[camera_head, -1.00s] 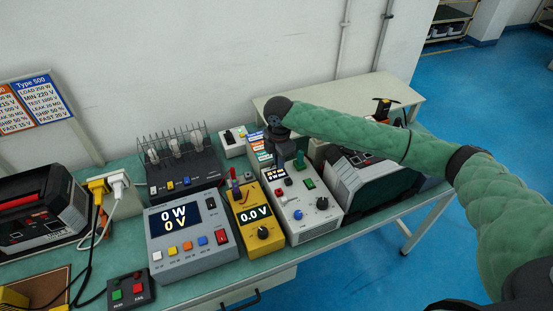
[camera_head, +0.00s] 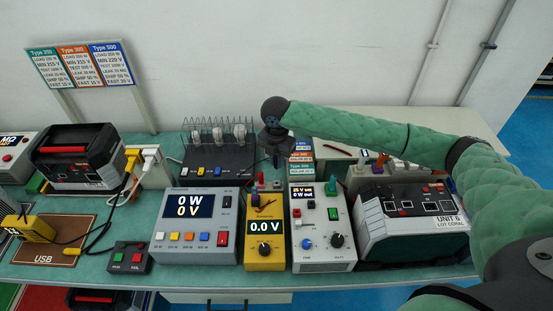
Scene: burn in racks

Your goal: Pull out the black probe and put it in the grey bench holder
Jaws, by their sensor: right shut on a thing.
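My right gripper (camera_head: 276,157) hangs pointing down above the back of the yellow meter (camera_head: 265,230), left of the small label cards. It is shut on a thin dark thing, which looks like the black probe; the gripper's own dark parts make its outline hard to tell. A red probe (camera_head: 261,178) stands upright at the back of the yellow meter. A small grey piece (camera_head: 277,185) sits beside it, below my gripper; I cannot tell whether it is the grey bench holder. My left gripper is not in view.
A grey power meter (camera_head: 196,250) stands left of the yellow meter, a white supply (camera_head: 322,255) right of it. A black rack (camera_head: 218,165) with wire guard is behind. Cables lie at the left.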

